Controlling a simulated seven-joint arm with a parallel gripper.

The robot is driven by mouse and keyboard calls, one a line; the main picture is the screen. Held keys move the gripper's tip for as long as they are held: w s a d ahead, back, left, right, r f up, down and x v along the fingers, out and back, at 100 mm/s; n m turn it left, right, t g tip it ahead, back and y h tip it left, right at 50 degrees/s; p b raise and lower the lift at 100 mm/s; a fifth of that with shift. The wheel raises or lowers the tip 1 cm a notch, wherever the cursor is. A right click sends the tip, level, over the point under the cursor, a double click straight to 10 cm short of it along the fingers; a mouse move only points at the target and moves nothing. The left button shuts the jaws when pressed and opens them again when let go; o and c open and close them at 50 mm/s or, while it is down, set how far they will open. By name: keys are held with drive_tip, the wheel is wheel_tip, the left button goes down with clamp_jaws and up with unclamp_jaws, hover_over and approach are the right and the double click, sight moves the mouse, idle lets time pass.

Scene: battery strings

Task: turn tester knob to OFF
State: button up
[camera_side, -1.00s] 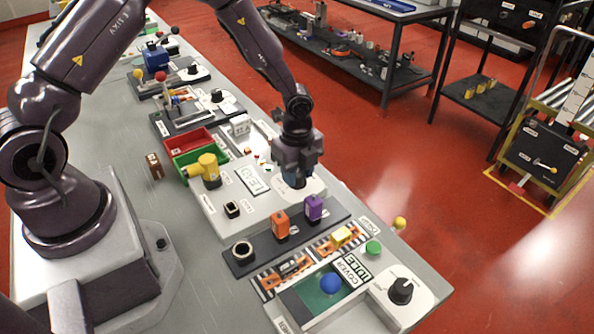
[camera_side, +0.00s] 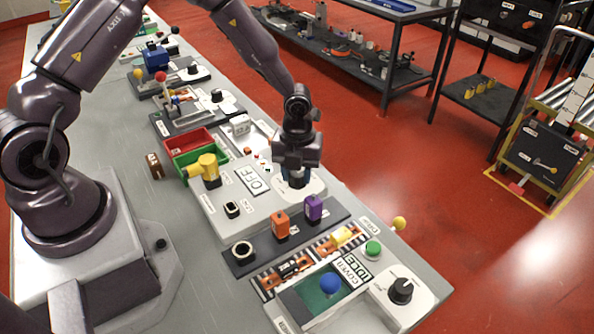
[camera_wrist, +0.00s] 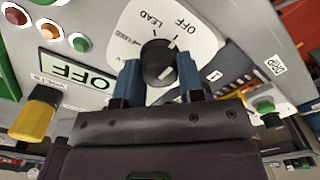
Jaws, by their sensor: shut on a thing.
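The black tester knob (camera_wrist: 158,62) sits on a white dial plate (camera_wrist: 205,40) marked LEAD and OFF. The tester's display (camera_side: 252,180) reads OFF, and the display also reads OFF in the wrist view (camera_wrist: 75,70).
A yellow-handled part (camera_side: 207,168) stands left of my gripper, by the green bin (camera_side: 190,158) and red bin. Orange (camera_side: 281,224) and purple (camera_side: 313,207) blocks stand close in front. A black knob (camera_side: 400,290) sits at the near right.

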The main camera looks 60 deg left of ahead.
sight(297, 173)
drive_tip(key=o, duration=0.8)
drive_tip(key=shift+c, duration=0.2)
drive_tip(key=shift+r, duration=0.1)
drive_tip(key=shift+r, duration=1.65)
